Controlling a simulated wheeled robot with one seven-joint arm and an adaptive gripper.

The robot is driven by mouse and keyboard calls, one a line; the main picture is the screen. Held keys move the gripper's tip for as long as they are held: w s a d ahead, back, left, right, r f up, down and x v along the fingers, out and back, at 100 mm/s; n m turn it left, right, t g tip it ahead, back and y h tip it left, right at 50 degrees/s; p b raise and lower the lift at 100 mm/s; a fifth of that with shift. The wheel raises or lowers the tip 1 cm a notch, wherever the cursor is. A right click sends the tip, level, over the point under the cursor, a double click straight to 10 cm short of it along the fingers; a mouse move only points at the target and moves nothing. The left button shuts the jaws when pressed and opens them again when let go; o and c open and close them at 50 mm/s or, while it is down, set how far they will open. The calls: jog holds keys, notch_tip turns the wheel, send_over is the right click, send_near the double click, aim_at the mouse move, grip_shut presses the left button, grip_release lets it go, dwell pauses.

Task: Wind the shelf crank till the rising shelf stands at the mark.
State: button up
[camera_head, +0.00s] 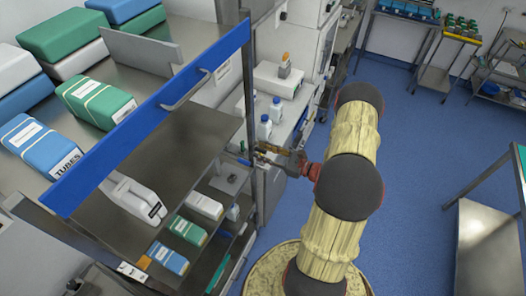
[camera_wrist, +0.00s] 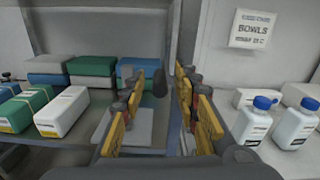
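A metal shelf unit stands at the left in the head view, with a grey shelf (camera_head: 185,150) behind a long blue bar (camera_head: 150,122) that has a metal handle. A small orange patch (camera_head: 145,262) sits by a white label at the unit's lower front corner; I cannot tell if it is the mark. My gripper (camera_head: 262,150) is beside the unit's right post. In the wrist view my gripper (camera_wrist: 160,85) has its yellow-padded fingers apart. A dark rounded knob (camera_wrist: 160,83), perhaps the crank's grip, shows between the fingertips; contact is unclear. The rest of the crank is hidden.
Green and blue packs (camera_head: 95,102) and a white box (camera_head: 132,198) lie on the shelves. White bottles with blue caps (camera_head: 276,109) stand on the counter right of the post. A steel table (camera_head: 485,245) stands at the right. Blue floor between is clear.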

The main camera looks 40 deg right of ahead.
jog(key=shift+c, duration=0.7)
grip_shut()
jog(key=shift+f+n+b, duration=0.2)
jog(key=shift+n+b, duration=0.2)
jog(key=shift+b, duration=0.25)
jog(key=f+n+b, duration=0.1)
jog(key=n+b, duration=0.4)
jog(key=b, duration=0.2)
jog(key=f+n+b, duration=0.2)
jog(key=n+b, duration=0.3)
jog(key=b, duration=0.3)
jog(key=d+f+n+b, duration=0.1)
jog(key=f+n+b, duration=0.1)
jog(key=n+b, duration=0.3)
jog(key=shift+w+f+b, duration=0.15)
jog(key=shift+b, duration=1.25)
